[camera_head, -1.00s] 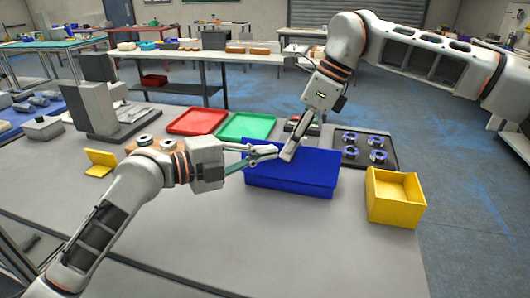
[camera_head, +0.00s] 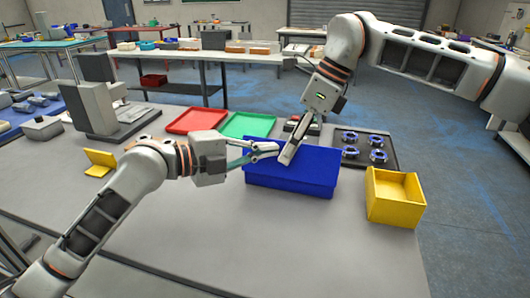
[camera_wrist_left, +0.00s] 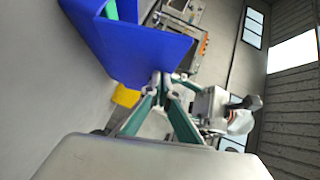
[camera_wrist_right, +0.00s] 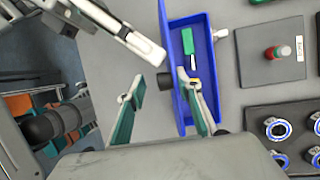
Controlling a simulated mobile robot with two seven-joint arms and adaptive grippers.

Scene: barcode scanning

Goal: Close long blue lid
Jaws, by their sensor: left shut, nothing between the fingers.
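The long blue box (camera_head: 290,188) stands on the grey table with its blue lid (camera_head: 315,160) side toward the head camera. In the left wrist view the raised blue lid (camera_wrist_left: 140,45) tilts over the box. In the right wrist view the open box (camera_wrist_right: 178,40) shows a green-handled item (camera_wrist_right: 189,45) inside. My left gripper (camera_head: 275,148) is shut and empty, with its fingertips (camera_wrist_left: 163,80) at the lid's edge; contact is unclear. My right gripper (camera_head: 288,158) is above the box; its fingers (camera_wrist_right: 160,85) are apart and empty, one over the box.
Red (camera_head: 197,121) and green (camera_head: 247,125) trays lie behind the box. A dark plate (camera_head: 364,149) with several blue-and-white rings sits to the right, near a yellow bin (camera_head: 396,205). A red button (camera_wrist_right: 278,52) is beside the box. The table front is clear.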

